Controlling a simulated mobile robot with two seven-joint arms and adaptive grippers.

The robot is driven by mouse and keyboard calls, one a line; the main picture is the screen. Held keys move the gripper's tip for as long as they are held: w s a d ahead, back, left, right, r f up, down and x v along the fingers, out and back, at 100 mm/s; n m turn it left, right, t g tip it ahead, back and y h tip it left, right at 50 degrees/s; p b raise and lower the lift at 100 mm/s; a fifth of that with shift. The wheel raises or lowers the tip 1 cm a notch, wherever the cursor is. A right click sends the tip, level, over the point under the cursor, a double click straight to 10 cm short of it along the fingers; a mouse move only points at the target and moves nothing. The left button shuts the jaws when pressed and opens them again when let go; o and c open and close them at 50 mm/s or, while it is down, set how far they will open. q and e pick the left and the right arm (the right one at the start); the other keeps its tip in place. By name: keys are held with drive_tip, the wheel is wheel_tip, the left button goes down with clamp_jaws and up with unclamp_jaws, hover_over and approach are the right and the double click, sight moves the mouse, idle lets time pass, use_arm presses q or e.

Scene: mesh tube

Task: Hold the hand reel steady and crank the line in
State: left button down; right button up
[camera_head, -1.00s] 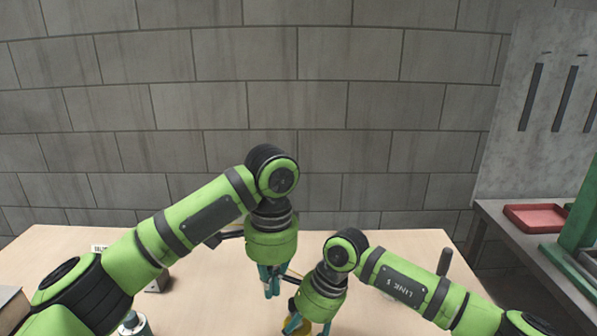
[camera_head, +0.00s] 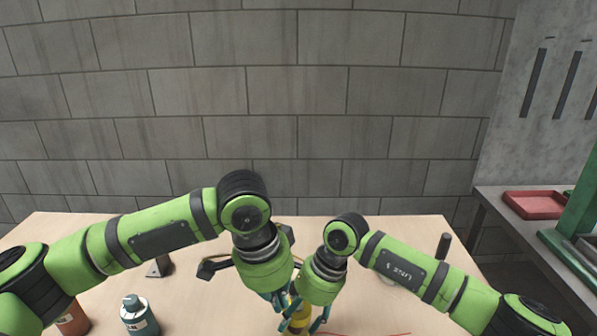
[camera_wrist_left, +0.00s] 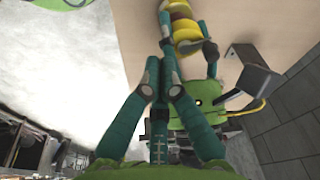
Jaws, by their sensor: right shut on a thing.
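The yellow hand reel (camera_head: 298,318) is low in the middle of the head view, mostly hidden by my grippers. In the left wrist view its yellow body (camera_wrist_left: 186,34) shows near the top, with a darker band at its far end. My right gripper (camera_head: 318,322) is shut on the reel, and its teal fingers surround it. My left gripper (camera_head: 279,302) is just left of the reel in the head view. In the left wrist view its fingers (camera_wrist_left: 158,62) converge close beside the reel; I cannot tell whether they touch it or how far they are closed.
A grey-green bottle (camera_head: 138,316) and an orange container (camera_head: 72,318) stand at the front left. A dark bracket-like object (camera_head: 212,266) lies behind my left gripper. A thin red line (camera_head: 370,333) lies at the front. A red tray (camera_head: 534,205) sits on the right-hand bench.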

use_arm(q)
drive_tip(key=shift+a+f, duration=0.1)
drive_tip(key=shift+f, duration=1.45)
drive_tip(key=shift+w+d, duration=0.3)
drive_tip(key=shift+w, duration=0.1)
